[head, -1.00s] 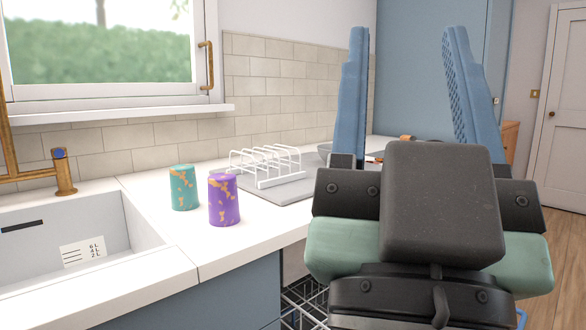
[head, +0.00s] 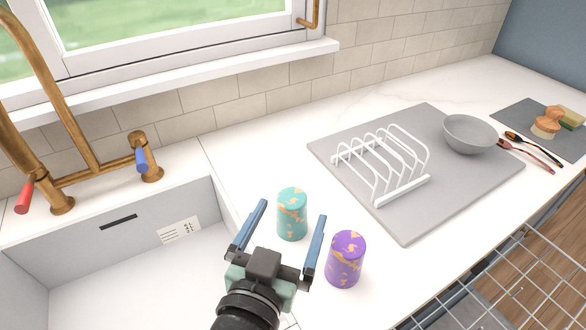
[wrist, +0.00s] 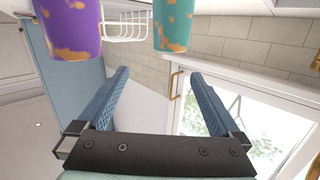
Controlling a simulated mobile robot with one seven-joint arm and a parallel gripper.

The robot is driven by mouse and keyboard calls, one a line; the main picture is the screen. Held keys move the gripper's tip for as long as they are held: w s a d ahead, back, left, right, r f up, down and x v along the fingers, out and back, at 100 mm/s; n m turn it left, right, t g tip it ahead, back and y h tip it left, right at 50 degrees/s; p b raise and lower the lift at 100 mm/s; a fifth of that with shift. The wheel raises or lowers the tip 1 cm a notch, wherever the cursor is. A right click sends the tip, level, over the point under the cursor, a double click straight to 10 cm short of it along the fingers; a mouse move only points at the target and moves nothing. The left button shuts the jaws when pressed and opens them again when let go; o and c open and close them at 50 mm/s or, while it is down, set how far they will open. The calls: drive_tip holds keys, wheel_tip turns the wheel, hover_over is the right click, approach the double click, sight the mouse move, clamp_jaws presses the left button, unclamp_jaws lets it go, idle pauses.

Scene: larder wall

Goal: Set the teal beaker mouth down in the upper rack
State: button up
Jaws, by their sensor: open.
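The teal beaker (head: 291,216), with orange patches, stands upright on the white counter beside the sink; its top looks closed. It also shows at the top of the wrist view (wrist: 174,24). My gripper (head: 292,210) is open and empty, its blue fingers pointing toward the teal beaker. In the head view the fingers appear on either side of it, but in the wrist view the beaker lies beyond the fingertips. A wire rack (head: 527,232) shows in part at the lower right, below counter level; I cannot see all of it.
A purple beaker (head: 345,262) stands close to the right of the teal one, near my right finger. A grey mat (head: 450,200) holds a white toast rack (head: 405,190) and a grey bowl (head: 470,134). The sink (head: 110,250) and brass tap (head: 60,205) are left.

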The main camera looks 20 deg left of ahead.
sight(287, 219)
drive_tip(key=s+p, duration=0.1)
drive_tip(key=s+a+f+g+p, duration=0.1)
drive_tip(key=s, duration=0.1)
drive_tip(key=s+g+p, duration=0.1)
drive_tip(key=p, duration=0.1)
drive_tip(key=shift+s+a+f+n, duration=0.15)
drive_tip(key=shift+s+f+n, duration=0.2)
drive_tip(key=shift+s+n, duration=0.05)
drive_tip(key=x, duration=0.3)
drive_tip(key=f+p+x, duration=0.1)
drive_tip(key=x, duration=0.3)
drive_tip(key=shift+s+a+f, duration=0.1)
drive_tip(key=shift+s, duration=0.05)
drive_tip(key=x, duration=0.1)
drive_tip(key=p+x, duration=0.1)
drive_tip(key=x, duration=0.2)
drive_tip(key=shift+w+d, duration=0.25)
drive_tip(key=shift+d, duration=0.05)
drive_tip(key=shift+w+f, duration=0.3)
drive_tip(key=shift+w, duration=0.2)
drive_tip(key=shift+c, duration=0.3)
